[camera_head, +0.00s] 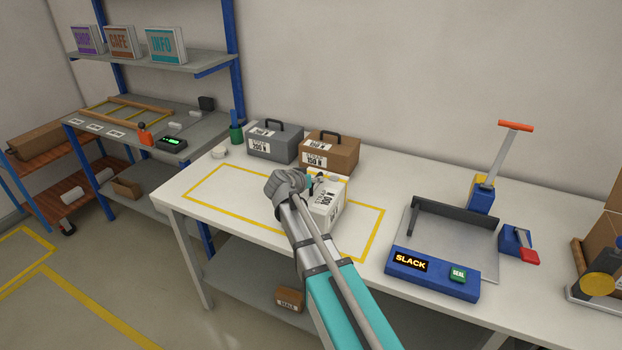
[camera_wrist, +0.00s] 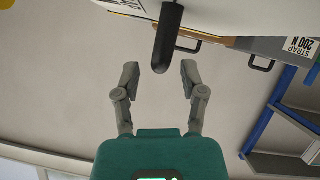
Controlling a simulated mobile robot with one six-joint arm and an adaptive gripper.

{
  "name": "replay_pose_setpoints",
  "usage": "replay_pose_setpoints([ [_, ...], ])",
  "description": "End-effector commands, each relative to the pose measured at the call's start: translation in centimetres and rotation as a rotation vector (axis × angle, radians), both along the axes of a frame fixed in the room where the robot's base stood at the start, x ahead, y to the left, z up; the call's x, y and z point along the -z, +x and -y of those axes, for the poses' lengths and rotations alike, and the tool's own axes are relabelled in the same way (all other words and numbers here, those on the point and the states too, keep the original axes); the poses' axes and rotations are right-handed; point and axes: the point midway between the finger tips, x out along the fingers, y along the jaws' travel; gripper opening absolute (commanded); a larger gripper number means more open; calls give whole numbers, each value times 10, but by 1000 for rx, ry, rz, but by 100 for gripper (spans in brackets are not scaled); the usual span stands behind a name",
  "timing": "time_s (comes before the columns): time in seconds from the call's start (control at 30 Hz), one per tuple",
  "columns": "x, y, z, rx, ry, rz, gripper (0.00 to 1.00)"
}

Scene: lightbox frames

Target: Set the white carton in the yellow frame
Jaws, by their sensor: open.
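The white carton (camera_head: 327,212) stands on the white table within a yellow tape outline (camera_head: 222,211), partly hidden by my arm. It has a black-lettered label on its side. In the wrist view, part of the white carton (camera_wrist: 207,25) shows at the top edge, with its dark handle (camera_wrist: 168,45) pointing toward my fingers. My gripper (camera_wrist: 173,70) is open and empty, its two fingertips either side of the handle's near end. In the head view my gripper (camera_head: 321,181) is at the carton's top, mostly hidden by my wrist. I cannot tell whether it touches.
A grey case (camera_head: 273,142) and a brown case (camera_head: 329,152) stand behind the carton. A blue-edged station (camera_head: 432,275) with a SLACK display and a lever press (camera_head: 483,192) stand to the right. A shelf rack (camera_head: 150,125) is at left. The outline's left part is clear.

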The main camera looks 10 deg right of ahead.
Motion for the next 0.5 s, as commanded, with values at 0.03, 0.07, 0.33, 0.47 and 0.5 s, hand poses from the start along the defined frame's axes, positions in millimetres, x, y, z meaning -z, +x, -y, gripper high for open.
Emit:
replay_pose_setpoints([
  [0.03,-5,-5,-4,-1,0,-1,54],
  [0.07,-7,-8,-6,-1,0,-1,54],
  [0.33,-27,-37,-32,-2,-1,0,54],
  [0.47,-36,-51,-45,-2,0,0,54],
  [0.5,-39,-54,-48,-2,-1,0,54],
])
